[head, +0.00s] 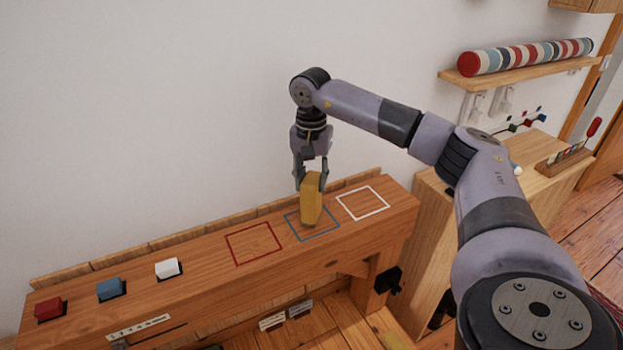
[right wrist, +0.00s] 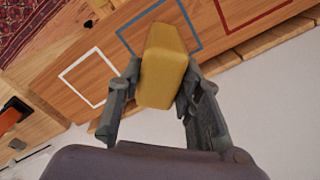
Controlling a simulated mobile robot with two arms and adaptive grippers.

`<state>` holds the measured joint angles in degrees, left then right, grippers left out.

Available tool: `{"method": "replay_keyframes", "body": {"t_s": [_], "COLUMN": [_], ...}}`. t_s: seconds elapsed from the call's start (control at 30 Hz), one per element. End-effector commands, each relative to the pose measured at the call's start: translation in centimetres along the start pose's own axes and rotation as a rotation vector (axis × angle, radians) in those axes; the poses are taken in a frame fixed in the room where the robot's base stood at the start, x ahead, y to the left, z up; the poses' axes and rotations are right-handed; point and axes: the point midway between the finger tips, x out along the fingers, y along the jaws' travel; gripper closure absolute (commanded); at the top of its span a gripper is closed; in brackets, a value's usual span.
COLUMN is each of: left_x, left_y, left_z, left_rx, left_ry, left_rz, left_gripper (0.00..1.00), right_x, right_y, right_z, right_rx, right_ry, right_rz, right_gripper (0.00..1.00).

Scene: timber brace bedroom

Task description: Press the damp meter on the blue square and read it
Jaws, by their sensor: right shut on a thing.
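The damp meter is a yellow block (head: 311,200), held upright in my right gripper (head: 311,172), which is shut on its upper part. In the head view its lower end is at the blue square (head: 328,234) outlined on the wooden beam; I cannot tell for sure whether it touches the wood. In the right wrist view the yellow meter (right wrist: 163,65) sits between both fingers of my gripper (right wrist: 158,88), and part of the blue outline (right wrist: 128,40) shows beside it. No reading on the meter is visible. My left gripper is not in view.
A red square (head: 253,244) and a white square (head: 362,203) flank the blue one on the beam (head: 215,262). Red (head: 48,309), blue (head: 110,289) and white (head: 168,268) blocks sit at its left end, by a numbered scale (head: 138,326). A shelf (head: 520,72) holds a striped roll.

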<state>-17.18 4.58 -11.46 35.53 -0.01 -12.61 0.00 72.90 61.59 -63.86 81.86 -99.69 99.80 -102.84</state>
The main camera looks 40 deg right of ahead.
Motion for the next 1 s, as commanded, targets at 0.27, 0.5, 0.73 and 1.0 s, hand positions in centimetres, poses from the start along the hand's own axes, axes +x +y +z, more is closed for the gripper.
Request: {"method": "replay_keyframes", "body": {"t_s": [0.27,0.5,0.73,1.0], "left_x": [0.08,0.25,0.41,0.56], "left_y": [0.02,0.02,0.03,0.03], "left_z": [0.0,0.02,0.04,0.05], "left_rx": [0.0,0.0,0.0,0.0], "left_ry": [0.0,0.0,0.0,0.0], "left_rz": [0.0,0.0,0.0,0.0], "left_gripper": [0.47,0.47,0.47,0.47], "right_x": [0.08,0.38,0.65,0.93], "right_y": [-0.02,-0.02,-0.03,-0.04], "right_z": [-0.01,-0.01,-0.01,-0.01], "right_rx": [0.0,0.0,0.0,0.0], "right_ry": [0.0,0.0,0.0,0.0], "right_rz": [-0.001,-0.001,-0.001,-0.001], "right_gripper": [0.95,0.95,0.95,0.95]}}
